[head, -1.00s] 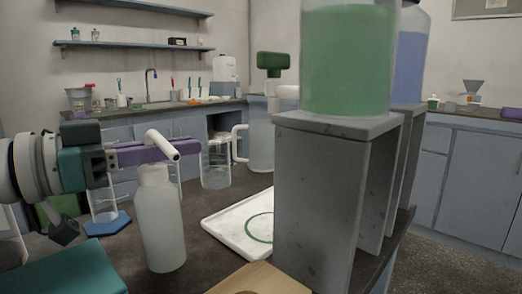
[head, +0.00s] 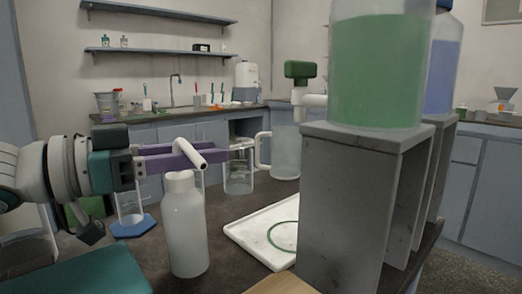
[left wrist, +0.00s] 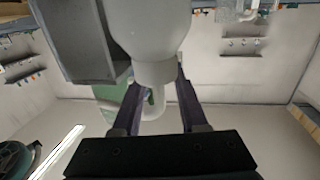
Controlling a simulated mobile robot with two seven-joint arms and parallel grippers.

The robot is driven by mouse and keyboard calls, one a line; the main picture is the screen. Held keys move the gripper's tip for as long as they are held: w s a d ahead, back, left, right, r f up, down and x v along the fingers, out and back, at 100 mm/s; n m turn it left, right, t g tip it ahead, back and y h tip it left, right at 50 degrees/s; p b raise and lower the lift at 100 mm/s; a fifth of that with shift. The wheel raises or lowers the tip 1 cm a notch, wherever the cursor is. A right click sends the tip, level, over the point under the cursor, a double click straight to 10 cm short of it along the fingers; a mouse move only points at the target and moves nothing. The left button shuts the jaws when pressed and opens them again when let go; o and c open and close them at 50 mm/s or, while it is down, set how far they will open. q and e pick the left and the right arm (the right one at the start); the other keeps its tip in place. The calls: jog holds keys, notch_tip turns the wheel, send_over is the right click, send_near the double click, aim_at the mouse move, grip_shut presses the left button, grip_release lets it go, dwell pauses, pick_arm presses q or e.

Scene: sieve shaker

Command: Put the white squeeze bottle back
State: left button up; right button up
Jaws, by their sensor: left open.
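The white squeeze bottle (head: 185,232) stands upright on the dark bench, left of centre in the head view. Its white angled nozzle (head: 190,154) rises at the level of my left gripper's fingers. My left gripper (head: 218,152) is open, with its purple fingers spread on either side of the bottle's top. In the left wrist view the fingers (left wrist: 158,100) flank the bottle's neck, with gaps that are hard to judge; the translucent bottle body (left wrist: 150,30) is above them. My right gripper is out of view.
A grey stand (head: 345,210) carries a large green-filled container (head: 378,75) close on the right. A white tray (head: 245,232) with a green ring lies between the bottle and stand. A clear jug (head: 286,152) and cylinder with a blue base (head: 133,226) stand nearby.

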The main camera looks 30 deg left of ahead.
pick_arm(q)
jog(key=p+v, duration=0.6)
jog(key=v, duration=0.5)
jog(key=shift+s+a, duration=0.2)
jog(key=shift+s, duration=0.1)
dwell(0.8)
